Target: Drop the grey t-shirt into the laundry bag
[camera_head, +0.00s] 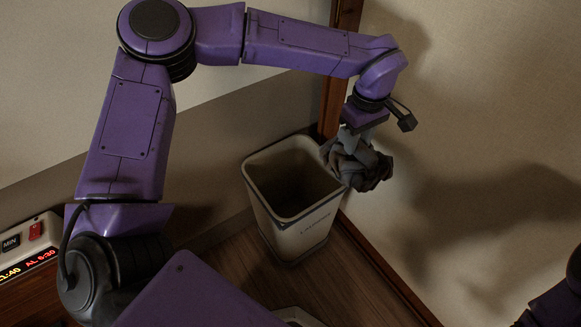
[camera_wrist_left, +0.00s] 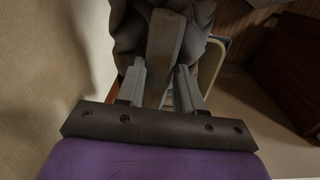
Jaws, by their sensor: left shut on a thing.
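The grey t-shirt (camera_head: 362,168) hangs bunched up from my left gripper (camera_head: 354,137), which is shut on it. The laundry bag (camera_head: 296,236) is a light, open-topped bin with dark lettering, standing on the floor in the corner. The t-shirt is at the right side of the bag's rim, overlapping the rim's right corner in the head view. In the left wrist view, the t-shirt (camera_wrist_left: 133,30) fills the top middle beyond the fingers (camera_wrist_left: 160,85), and part of the bag's rim (camera_wrist_left: 213,62) shows to its right. The inside of the bag is dark.
A wall (camera_head: 480,110) stands close on the right of the bag, with a wooden post (camera_head: 336,90) behind it. A clock radio (camera_head: 25,250) sits on a wooden surface at the far left. The wooden floor (camera_head: 345,280) in front of the bag is mostly clear.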

